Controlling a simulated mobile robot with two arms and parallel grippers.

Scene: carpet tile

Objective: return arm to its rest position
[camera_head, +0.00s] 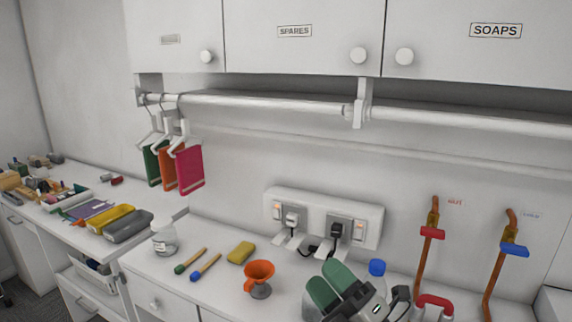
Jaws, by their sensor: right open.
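My right gripper (332,284) shows at the bottom of the head view, right of centre. Its two green-padded fingers are apart, with nothing seen between them. A blue-capped bottle (377,268) shows just behind and to the right of the gripper, partly hidden. My left gripper is not in view.
A double socket (323,219) with plugs is on the wall behind. Copper pipes (427,252) with red and blue handles stand right. A rail (250,103) with hanging cloths runs under the cabinets.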

